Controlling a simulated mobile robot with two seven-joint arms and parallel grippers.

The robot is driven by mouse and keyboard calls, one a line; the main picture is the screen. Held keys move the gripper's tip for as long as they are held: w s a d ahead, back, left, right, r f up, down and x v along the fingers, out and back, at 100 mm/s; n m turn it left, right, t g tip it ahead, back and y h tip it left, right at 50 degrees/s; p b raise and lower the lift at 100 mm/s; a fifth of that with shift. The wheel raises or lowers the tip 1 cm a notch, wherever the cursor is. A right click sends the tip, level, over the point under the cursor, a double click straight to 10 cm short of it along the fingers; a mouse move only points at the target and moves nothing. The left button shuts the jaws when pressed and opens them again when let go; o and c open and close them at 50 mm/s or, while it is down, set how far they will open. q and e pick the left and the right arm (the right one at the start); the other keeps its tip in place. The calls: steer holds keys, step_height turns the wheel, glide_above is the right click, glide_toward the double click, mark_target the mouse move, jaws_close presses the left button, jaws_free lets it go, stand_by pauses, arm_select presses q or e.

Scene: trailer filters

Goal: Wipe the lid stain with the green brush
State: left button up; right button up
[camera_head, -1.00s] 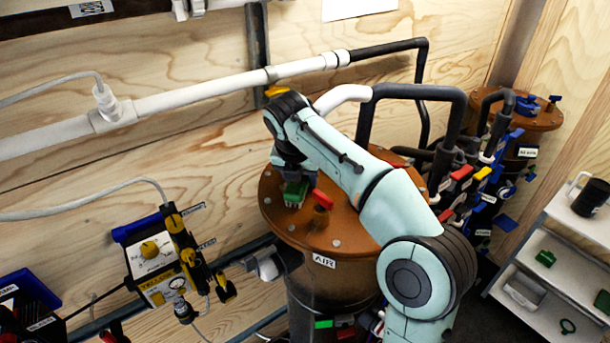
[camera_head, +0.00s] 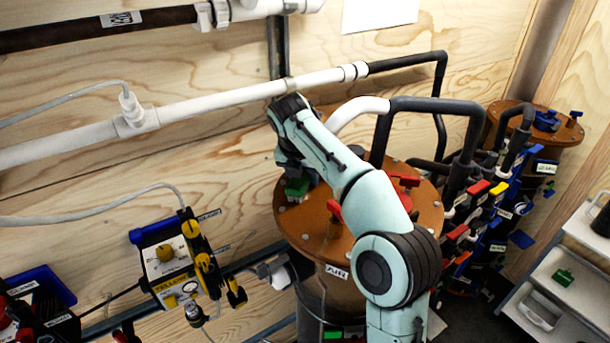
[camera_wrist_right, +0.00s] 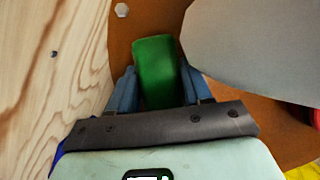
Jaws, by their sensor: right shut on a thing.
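The brown round lid (camera_head: 300,226) tops the tank labelled AIR. My right gripper (camera_head: 297,186) is over the lid's back left edge, beside the wood wall. It is shut on the green brush (camera_head: 293,194), which also shows between the blue fingers in the right wrist view (camera_wrist_right: 154,65). The brush looks at or just above the lid surface; I cannot tell whether it touches. I cannot make out a stain; my right arm hides part of the lid. My left gripper is not in view.
Red handles (camera_head: 405,180) stand on the lid. A white pipe (camera_head: 350,112) bends down behind my arm. A yellow-black device (camera_head: 172,262) hangs at left. Labelled valves (camera_head: 478,188) crowd the right, near a white shelf (camera_head: 572,305) and a second tank (camera_head: 525,112).

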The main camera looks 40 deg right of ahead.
steer(key=shift+f, duration=0.15)
steer(key=shift+r, duration=3.05)
steer(key=shift+r, duration=0.1)
